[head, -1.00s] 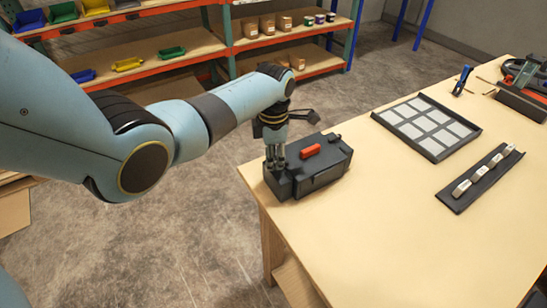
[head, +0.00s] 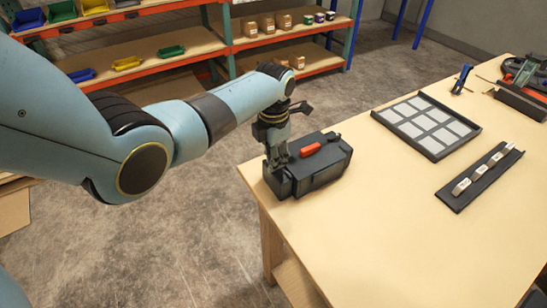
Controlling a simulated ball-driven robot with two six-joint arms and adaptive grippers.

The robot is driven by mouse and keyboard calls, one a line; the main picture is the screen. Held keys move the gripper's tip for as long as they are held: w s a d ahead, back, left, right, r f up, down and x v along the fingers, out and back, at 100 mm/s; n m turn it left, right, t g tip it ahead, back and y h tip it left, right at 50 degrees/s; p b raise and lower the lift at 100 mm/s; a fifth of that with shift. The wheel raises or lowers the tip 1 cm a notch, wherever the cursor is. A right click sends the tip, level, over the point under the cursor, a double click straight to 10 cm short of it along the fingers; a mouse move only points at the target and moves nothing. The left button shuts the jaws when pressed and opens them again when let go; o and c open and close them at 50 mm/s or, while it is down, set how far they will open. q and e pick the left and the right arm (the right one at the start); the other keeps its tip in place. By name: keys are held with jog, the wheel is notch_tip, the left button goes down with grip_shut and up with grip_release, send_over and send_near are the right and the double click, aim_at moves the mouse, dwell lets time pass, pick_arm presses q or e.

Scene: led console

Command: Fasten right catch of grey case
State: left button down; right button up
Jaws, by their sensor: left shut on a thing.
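The grey case (head: 322,172) sits near the left edge of the wooden table, dark grey with a red handle-like piece (head: 310,149) on top. My left gripper (head: 279,162) points down at the case's left end and is shut on a part there. The part between its fingers is too small and too covered to make out. The right catch cannot be told apart from the dark case body at this size. My right gripper is not in view.
A dark tray with pale square cells (head: 428,104) lies at the table's back. A narrow dark rack (head: 448,196) with several small metal pieces lies to the right. A blue clamp-like tool (head: 462,79) stands at the back right. The table's front middle (head: 370,250) is clear.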

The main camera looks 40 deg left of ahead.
pick_arm(q)
jog(key=c, duration=1.3)
grip_release()
jog(key=shift+c, duration=0.2)
jog(key=shift+r, duration=0.15)
notch_tip(320, 180, up, 12)
